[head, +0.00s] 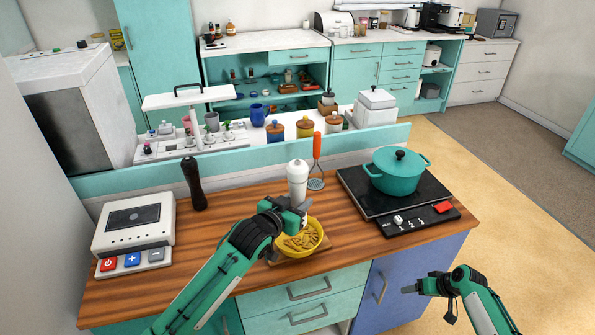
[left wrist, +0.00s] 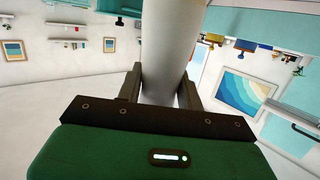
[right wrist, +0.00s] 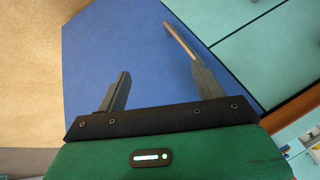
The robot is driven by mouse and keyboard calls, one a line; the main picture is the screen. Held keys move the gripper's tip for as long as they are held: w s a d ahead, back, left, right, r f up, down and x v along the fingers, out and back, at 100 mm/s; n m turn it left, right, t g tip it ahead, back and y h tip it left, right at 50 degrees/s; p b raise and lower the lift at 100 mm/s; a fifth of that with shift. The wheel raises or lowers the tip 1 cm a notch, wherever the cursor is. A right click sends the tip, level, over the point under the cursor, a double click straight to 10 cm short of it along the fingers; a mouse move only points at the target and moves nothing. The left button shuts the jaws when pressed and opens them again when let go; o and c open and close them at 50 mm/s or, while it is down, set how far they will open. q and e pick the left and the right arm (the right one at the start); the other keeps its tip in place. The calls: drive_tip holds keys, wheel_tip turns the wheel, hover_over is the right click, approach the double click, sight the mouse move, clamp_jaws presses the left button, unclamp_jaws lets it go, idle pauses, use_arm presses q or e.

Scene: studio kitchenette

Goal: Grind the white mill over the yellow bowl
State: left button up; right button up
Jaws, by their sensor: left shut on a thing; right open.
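The white mill (head: 297,177) is upright in my left gripper (head: 301,207), over the back part of the yellow bowl (head: 318,246). The bowl holds yellow-brown pieces of food and sits on a small wooden board on the counter. In the left wrist view, my left gripper (left wrist: 160,88) is shut around the white mill's body (left wrist: 165,40).
A black mill (head: 194,183) stands at the back left, behind a white scale-like appliance (head: 134,232). A masher with an orange handle (head: 317,150) is behind the bowl. A teal pot (head: 396,172) sits on the black hob (head: 365,195) at right. The counter's left middle is clear.

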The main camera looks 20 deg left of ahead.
sight(297, 172)
drive_tip(key=w+a+r+n+g+y, duration=0.15)
drive_tip(key=w+a+r, duration=0.25)
drive_tip(key=r, duration=0.7)
drive_tip(key=w+a+r+n+t+y, duration=0.1)
drive_tip(key=w+a+r+n+y, duration=0.15)
drive_tip(key=r, duration=0.75)
drive_tip(key=s+a+r+n+g+y, duration=0.35)
drive_tip(key=a+r+n, duration=0.35)
drive_tip(key=a+r, duration=0.35)
drive_tip(key=s+a+r+n+g+y, duration=0.3)
drive_tip(key=a+r+n+g+y, duration=0.15)
drive_tip(key=a+r+n, duration=0.4)
drive_tip(key=shift+m, duration=0.85)
drive_tip(key=x, duration=0.9)
drive_tip(key=w+x, duration=0.1)
drive_tip(key=x, duration=0.4)
drive_tip(key=shift+a+r, duration=0.1)
drive_tip(key=c, duration=1)
drive_tip(key=shift+o, duration=0.2)
drive_tip(key=shift+m+t, duration=0.4)
drive_tip(key=shift+t, duration=0.05)
